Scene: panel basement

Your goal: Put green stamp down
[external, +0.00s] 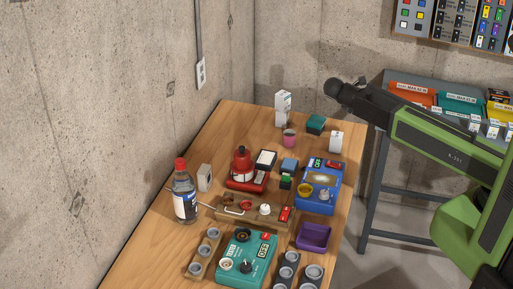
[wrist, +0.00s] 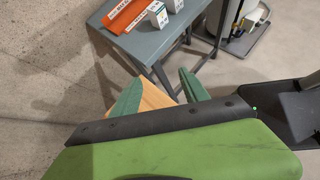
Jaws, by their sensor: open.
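A small green block (external: 286,182), which looks like the green stamp, sits mid-table beside a blue block (external: 289,166). A larger dark green block (external: 316,124) stands near the table's back edge; I cannot tell for certain which is the stamp. My gripper (wrist: 160,76) shows in the wrist view, its two green fingers spread with nothing visible between them but a wooden surface behind. No green stamp shows in the wrist view. In the external view my arm reaches in from the right, and the fingers cannot be made out.
The wooden table (external: 150,246) holds a bottle (external: 184,195), a red device (external: 243,170), a blue device (external: 322,185), a teal box (external: 245,262) and a purple tray (external: 313,237). A grey side table (external: 369,185) with bins stands at right. Concrete walls close the left and back.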

